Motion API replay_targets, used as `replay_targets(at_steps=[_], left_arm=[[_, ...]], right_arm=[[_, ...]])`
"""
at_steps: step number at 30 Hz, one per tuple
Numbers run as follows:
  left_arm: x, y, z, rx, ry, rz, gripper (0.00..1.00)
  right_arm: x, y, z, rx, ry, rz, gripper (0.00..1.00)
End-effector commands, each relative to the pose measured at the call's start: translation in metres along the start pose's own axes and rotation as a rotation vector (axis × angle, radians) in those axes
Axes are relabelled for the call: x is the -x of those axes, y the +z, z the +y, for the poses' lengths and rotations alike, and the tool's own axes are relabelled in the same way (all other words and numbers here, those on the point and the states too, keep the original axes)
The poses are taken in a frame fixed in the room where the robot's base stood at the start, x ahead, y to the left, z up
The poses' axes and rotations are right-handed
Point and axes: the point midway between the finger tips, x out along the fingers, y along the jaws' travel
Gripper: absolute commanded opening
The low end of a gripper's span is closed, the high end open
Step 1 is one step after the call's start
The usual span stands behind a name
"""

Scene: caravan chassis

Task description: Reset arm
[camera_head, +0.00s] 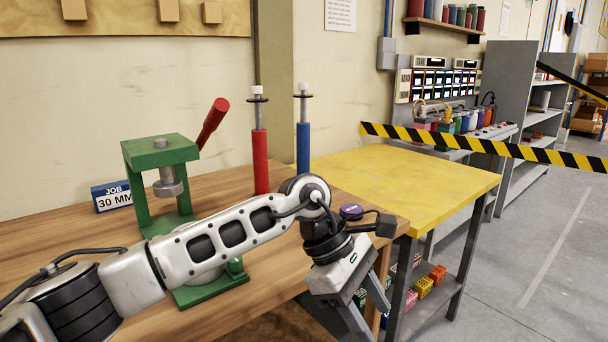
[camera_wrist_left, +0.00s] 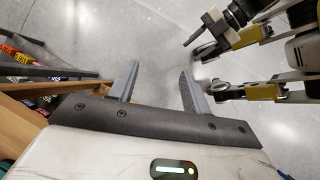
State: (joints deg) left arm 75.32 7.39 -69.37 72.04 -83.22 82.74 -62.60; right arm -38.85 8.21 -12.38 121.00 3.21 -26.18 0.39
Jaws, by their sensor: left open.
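My left arm reaches in from the left over the wooden workbench in the head view. My left gripper (camera_head: 366,312) hangs past the bench's right front corner and points down. In the left wrist view, the fingers of this gripper (camera_wrist_left: 159,75) are spread apart, with only grey floor between them. It is open and empty. My right gripper cannot be made out in the head view.
The wooden bench (camera_head: 60,246) holds a green press (camera_head: 160,152) with a red lever, a red post (camera_head: 260,160), a blue post (camera_head: 303,150) and a job sign (camera_head: 112,196). A yellow-topped table (camera_head: 410,180) stands right of it. Floor (camera_head: 540,260) at right is clear.

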Motion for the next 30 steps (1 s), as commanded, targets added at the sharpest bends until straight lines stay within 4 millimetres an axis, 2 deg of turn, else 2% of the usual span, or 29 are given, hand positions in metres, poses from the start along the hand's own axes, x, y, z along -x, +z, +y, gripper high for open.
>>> replay_targets(at_steps=[1, 4, 7, 10, 11, 14, 17, 20, 21, 23, 25, 27, 30], left_arm=[[-0.026, 0.027, -0.011, 0.080, -0.005, -0.209, 0.48], [-0.039, 0.075, -0.022, 0.285, -0.005, -0.595, 0.48], [-0.028, 0.102, -0.024, 0.545, -0.028, -0.963, 0.48], [-0.005, 0.101, -0.021, 0.844, -0.069, -1.309, 0.48], [0.001, 0.095, -0.020, 0.940, -0.085, -1.409, 0.48], [0.018, 0.057, -0.019, 1.277, -0.150, -1.725, 0.48], [0.020, -0.001, -0.028, 1.632, -0.228, -2.015, 0.48], [0.005, -0.068, -0.054, 1.996, -0.317, -2.282, 0.48], [-0.005, -0.092, -0.069, -2.037, 0.340, 2.267, 0.48], [-0.023, -0.126, -0.095, -1.916, 0.334, 2.055, 0.48], [-0.045, -0.158, -0.130, -1.777, 0.325, 1.837, 0.48], [-0.067, -0.181, -0.167, -1.649, 0.313, 1.649, 0.48], [-0.093, -0.200, -0.213, -1.497, 0.294, 1.443, 0.48]], right_arm=[[0.000, 0.000, 0.000, 0.001, 0.000, 0.000, 0.41], [0.000, 0.000, 0.000, 0.001, 0.000, 0.001, 0.41], [0.000, -0.001, 0.000, 0.001, 0.000, 0.002, 0.41], [0.001, -0.002, 0.000, 0.001, -0.001, 0.004, 0.41], [0.001, -0.002, 0.000, 0.001, -0.001, 0.004, 0.41], [0.001, -0.003, 0.000, 0.002, -0.001, 0.006, 0.41], [0.001, -0.004, 0.000, 0.001, -0.001, 0.007, 0.41], [0.001, -0.004, 0.000, 0.001, -0.001, 0.008, 0.41], [0.001, -0.004, 0.000, 0.001, -0.001, 0.008, 0.41], [0.001, -0.004, 0.000, 0.001, -0.001, 0.008, 0.41], [0.001, -0.004, 0.000, 0.001, -0.001, 0.008, 0.41], [0.001, -0.004, 0.000, 0.001, -0.001, 0.008, 0.41], [0.001, -0.004, 0.000, 0.001, -0.001, 0.008, 0.41]])
